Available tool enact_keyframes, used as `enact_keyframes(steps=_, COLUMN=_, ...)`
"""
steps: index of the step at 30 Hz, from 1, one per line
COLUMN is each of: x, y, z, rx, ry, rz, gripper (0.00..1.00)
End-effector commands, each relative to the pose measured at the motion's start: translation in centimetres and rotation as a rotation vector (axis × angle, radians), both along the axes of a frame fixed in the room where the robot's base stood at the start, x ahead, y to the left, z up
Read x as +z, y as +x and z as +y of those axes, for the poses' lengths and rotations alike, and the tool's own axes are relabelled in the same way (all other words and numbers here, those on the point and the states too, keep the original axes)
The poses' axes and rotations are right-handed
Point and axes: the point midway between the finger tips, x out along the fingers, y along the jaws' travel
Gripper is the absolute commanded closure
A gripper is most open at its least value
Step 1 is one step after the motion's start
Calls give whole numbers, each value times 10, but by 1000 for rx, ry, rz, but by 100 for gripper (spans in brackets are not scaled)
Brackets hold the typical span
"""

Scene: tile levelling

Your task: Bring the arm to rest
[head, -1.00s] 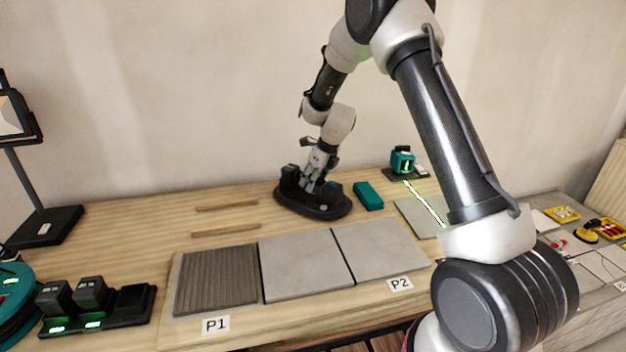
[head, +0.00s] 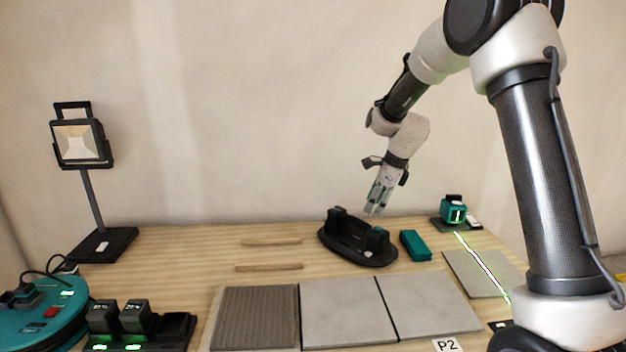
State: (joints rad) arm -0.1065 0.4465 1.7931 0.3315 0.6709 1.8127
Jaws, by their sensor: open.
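My gripper (head: 375,207) hangs in the air above the back part of the wooden bench, fingers pointing down. It is open and I see nothing between its fingers. Below it and a little left is a black oval cradle (head: 345,249) with upright posts; the gripper is clear of it. My arm comes in from the upper right and bends down to the gripper.
A teal block (head: 415,245) lies right of the cradle. A teal laser level (head: 453,210) throws a green line across a grey tile (head: 470,275). Grey tiles (head: 342,312) and a ribbed tile (head: 255,318) lie in front. A lamp (head: 82,143) and chargers (head: 135,318) stand left.

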Motion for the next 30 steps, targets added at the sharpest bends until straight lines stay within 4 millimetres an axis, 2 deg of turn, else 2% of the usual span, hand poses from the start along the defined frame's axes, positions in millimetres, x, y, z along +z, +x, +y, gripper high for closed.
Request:
enact_keyframes(steps=1, x=-13, y=-20, z=-4, rx=165, ry=-46, rz=19, gripper=54)
enact_keyframes(steps=2, x=-16, y=-32, z=-6, rx=279, ry=-73, rz=23, gripper=54)
enact_keyframes(steps=5, x=-4, y=-77, z=-18, rx=666, ry=-152, rz=5, gripper=54)
enact_keyframes(steps=8, x=24, y=-131, z=-36, rx=1050, ry=-221, rz=-33, gripper=54)
enact_keyframes(steps=9, x=38, y=-155, z=-44, rx=1204, ry=-248, rz=-52, gripper=54)
enact_keyframes(steps=12, x=66, y=-211, z=-62, rx=1514, ry=-311, rz=-99, gripper=54)
enact_keyframes(steps=15, x=89, y=-262, z=-78, rx=1739, ry=-375, rz=-139, gripper=54)
enact_keyframes(steps=18, x=104, y=-307, z=-92, rx=1880, ry=-444, rz=-171, gripper=54)
enact_keyframes(steps=22, x=118, y=-353, z=-105, rx=1913, ry=-545, rz=-207, gripper=54)
enact_keyframes(steps=25, x=127, y=-372, z=-110, rx=1886, ry=-621, rz=-244, gripper=54)
enact_keyframes(steps=30, x=145, y=-382, z=-113, rx=1842, ry=-715, rz=-307, gripper=54)
